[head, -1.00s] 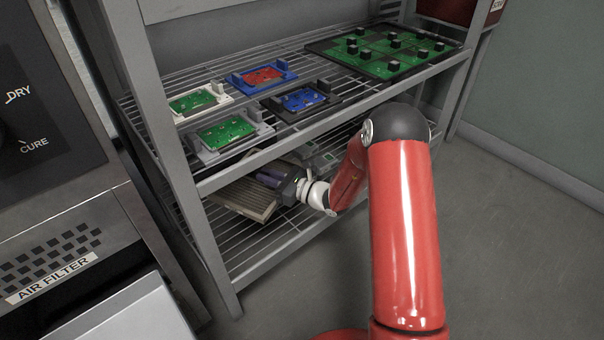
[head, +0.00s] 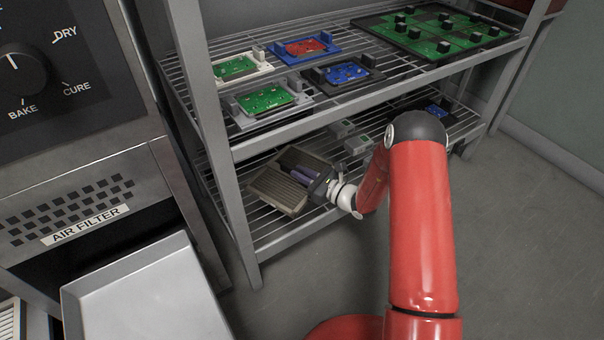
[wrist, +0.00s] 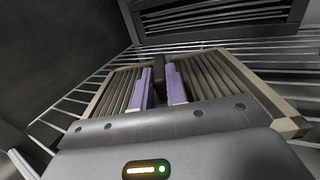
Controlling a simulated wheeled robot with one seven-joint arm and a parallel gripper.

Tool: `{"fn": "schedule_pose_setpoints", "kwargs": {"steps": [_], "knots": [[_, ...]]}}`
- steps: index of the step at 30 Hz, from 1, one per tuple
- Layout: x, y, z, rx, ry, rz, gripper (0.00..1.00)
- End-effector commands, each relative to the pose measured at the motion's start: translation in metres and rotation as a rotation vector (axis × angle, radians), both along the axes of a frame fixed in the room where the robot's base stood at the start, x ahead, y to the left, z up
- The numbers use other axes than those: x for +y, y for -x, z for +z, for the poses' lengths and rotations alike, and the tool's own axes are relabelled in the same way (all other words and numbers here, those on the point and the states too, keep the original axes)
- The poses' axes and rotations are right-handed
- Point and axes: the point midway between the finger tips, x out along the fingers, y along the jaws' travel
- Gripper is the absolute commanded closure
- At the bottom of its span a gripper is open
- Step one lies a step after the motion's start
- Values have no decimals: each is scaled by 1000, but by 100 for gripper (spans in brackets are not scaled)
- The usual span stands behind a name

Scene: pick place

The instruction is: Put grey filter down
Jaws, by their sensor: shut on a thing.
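The grey filter (head: 270,191) is a pleated, beige-framed panel at the lower wire shelf (head: 268,231). My gripper (head: 304,175) has purple fingers and reaches in from the right, over the filter. In the wrist view the filter (wrist: 215,78) fills the middle, with its pleats and pale frame showing. There my gripper (wrist: 159,85) is shut on a dark raised grip at the filter's middle. Wire bars show around the filter. I cannot tell whether its underside touches the shelf.
Several circuit boards in holders, one of them red (head: 305,47), sit on the upper shelf with a large green board (head: 440,32). Small grey boxes (head: 357,145) lie behind the filter. A machine labelled AIR FILTER (head: 87,226) and a silver panel (head: 150,292) stand left.

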Motion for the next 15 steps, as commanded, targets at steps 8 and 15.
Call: {"fn": "schedule_pose_setpoints", "kwargs": {"steps": [8, 15], "knots": [[0, 0, -1, 1, 1, 0, 64], [0, 0, 0, 0, 0, 0, 64]]}}
